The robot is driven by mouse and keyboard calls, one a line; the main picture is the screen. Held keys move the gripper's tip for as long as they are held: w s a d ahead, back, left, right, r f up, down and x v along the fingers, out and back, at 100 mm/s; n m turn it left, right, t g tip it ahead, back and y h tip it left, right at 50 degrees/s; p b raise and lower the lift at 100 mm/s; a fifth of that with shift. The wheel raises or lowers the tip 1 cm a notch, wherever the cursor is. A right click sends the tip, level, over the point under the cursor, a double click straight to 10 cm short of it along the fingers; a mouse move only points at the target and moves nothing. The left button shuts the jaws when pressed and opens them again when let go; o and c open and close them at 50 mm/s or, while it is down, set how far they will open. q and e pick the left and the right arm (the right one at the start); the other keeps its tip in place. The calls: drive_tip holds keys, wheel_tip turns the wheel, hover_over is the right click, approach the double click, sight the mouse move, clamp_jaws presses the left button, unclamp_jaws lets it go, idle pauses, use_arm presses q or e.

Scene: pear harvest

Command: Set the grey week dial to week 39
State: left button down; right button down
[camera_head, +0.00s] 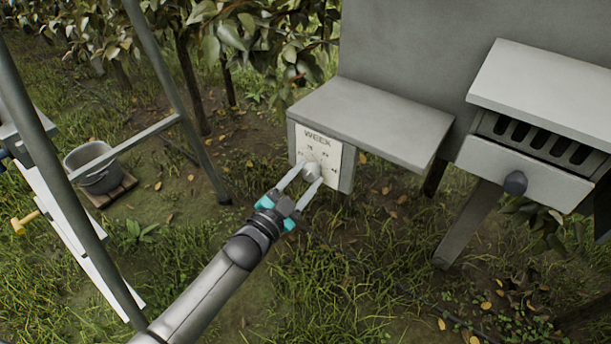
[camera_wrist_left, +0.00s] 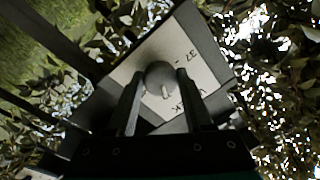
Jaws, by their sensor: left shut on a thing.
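The grey week dial (camera_head: 312,171) is a round knob on a white plate (camera_head: 333,157) headed WEEK. The plate is on the front of a grey box under a shelf. My left gripper (camera_head: 305,179) is shut on the dial, one finger on each side. In the left wrist view the dial (camera_wrist_left: 158,73) sits between the fingertips. A short pale mark on it points down in that picture, roughly toward the WEEK side of the plate (camera_wrist_left: 200,73). The number 37 is legible there; other numbers are hidden or too small to read. My right gripper is not in view.
A grey shelf (camera_head: 370,118) juts out above the dial. To the right is a slotted box with a drawer (camera_head: 535,180) and dark round knob (camera_head: 515,183). A bucket (camera_head: 95,168) stands at the left behind metal ladder legs. Grass in front is open.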

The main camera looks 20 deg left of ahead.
use_arm(q)
drive_tip(key=shift+a+m, duration=0.1)
drive_tip(key=shift+m, duration=0.2)
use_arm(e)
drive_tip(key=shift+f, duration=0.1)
use_arm(q)
drive_tip(key=shift+c, duration=1.5)
unclamp_jaws()
drive_tip(key=shift+s, duration=0.3)
drive_tip(key=p+v, duration=0.3)
drive_tip(key=v, duration=1.1)
drive_tip(key=shift+s+a+p, duration=0.2)
drive_tip(key=shift+s+p, duration=0.05)
drive_tip(key=shift+p, duration=0.15)
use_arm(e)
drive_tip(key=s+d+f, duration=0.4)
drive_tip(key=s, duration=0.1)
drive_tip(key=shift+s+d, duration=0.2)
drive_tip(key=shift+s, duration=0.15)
use_arm(q)
drive_tip(key=shift+f, duration=0.1)
